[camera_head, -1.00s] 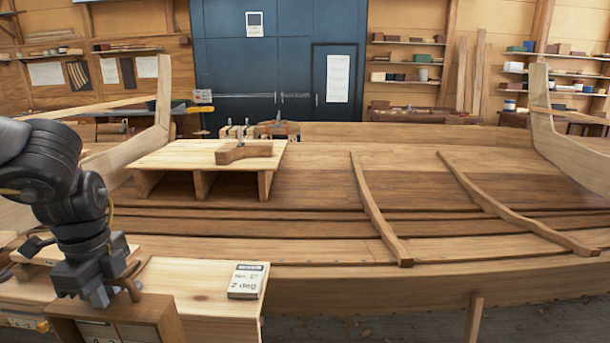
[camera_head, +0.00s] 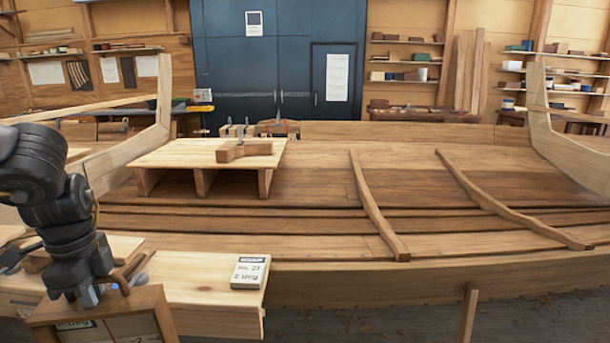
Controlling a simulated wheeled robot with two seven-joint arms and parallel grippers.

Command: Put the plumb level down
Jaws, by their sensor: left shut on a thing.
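The plumb level (camera_head: 148,301) is a wooden box-like frame with a pale, marked face, low at the left of the head view. The bottom edge of the picture cuts it off, so its base is hidden. It looks slightly tilted, its right side higher. My left gripper (camera_head: 104,290) is over its top and shut on its brown handle. The level is in front of the pale wooden bench (camera_head: 195,285); I cannot tell whether it touches anything below. My right gripper is not in view.
Wooden pieces (camera_head: 128,268) lie behind my left gripper. The planked hull (camera_head: 300,190) fills the middle, with a raised platform (camera_head: 180,152) bearing a wooden block (camera_head: 243,151). The bench between level and card is clear.

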